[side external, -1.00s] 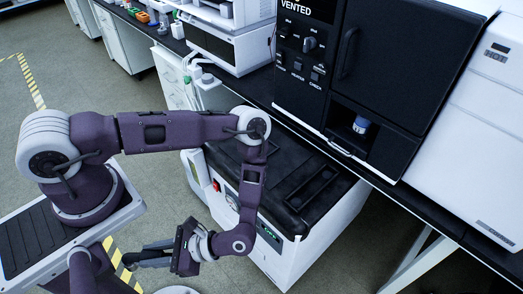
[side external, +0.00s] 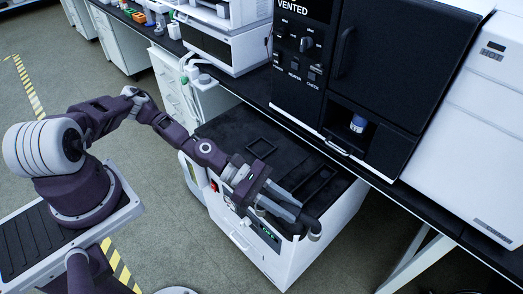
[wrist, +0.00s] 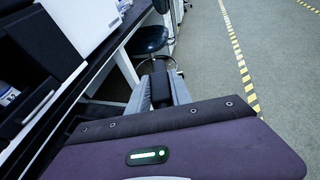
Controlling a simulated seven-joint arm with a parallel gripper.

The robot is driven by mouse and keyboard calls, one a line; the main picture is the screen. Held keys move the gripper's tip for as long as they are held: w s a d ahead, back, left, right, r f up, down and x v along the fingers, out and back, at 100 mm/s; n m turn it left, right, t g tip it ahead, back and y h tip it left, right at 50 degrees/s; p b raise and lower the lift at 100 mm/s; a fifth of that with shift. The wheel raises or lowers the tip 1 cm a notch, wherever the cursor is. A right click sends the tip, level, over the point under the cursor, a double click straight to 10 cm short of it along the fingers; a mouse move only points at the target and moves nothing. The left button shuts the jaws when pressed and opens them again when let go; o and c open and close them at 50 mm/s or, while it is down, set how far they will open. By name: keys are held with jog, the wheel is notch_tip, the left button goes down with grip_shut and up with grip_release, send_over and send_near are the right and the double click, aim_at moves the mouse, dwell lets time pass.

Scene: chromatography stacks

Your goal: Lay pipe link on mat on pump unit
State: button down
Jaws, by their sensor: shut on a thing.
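The pump unit (side external: 285,262) is a low white cabinet with a black top in the side view. Its top bears two dark rectangular frames, a smaller one (side external: 261,147) at the back and a larger one (side external: 318,183) at the right. I cannot tell the mat apart from the black top. My gripper (side external: 304,224) reaches over the front right part of the top. In the wrist view its grey fingers (wrist: 161,92) are shut on a dark piece (wrist: 160,82), which I take to be the pipe link. In the side view the fingers largely hide it.
A black bench (side external: 385,178) with a tall black vented instrument (side external: 385,60) stands behind the pump unit. A blue-capped jar (side external: 357,123) sits in its recess. The wrist view shows a chair (wrist: 152,40) and open floor with a striped yellow line (wrist: 238,58).

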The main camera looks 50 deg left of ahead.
jog(key=w+a+n+t+y, duration=0.5)
jog(key=w+a+n+t, duration=0.2)
jog(key=w+a, duration=0.6)
jog(key=w+a+r+n+t+y, duration=0.15)
jog(key=a+n+y, duration=0.25)
jog(key=a, duration=0.7)
jog(key=w+a+r+n+t+y, duration=0.1)
jog(key=w+a+r+n+y, duration=0.25)
jog(key=a, duration=0.75)
jog(key=shift+y, duration=0.45)
jog(key=f, duration=0.6)
jog(key=s+f, duration=0.1)
jog(key=f, duration=0.3)
jog(key=shift+a, duration=0.15)
jog(key=c, duration=1.2)
grip_release()
jog(key=shift+o, duration=0.2)
jog(key=shift+s, duration=0.15)
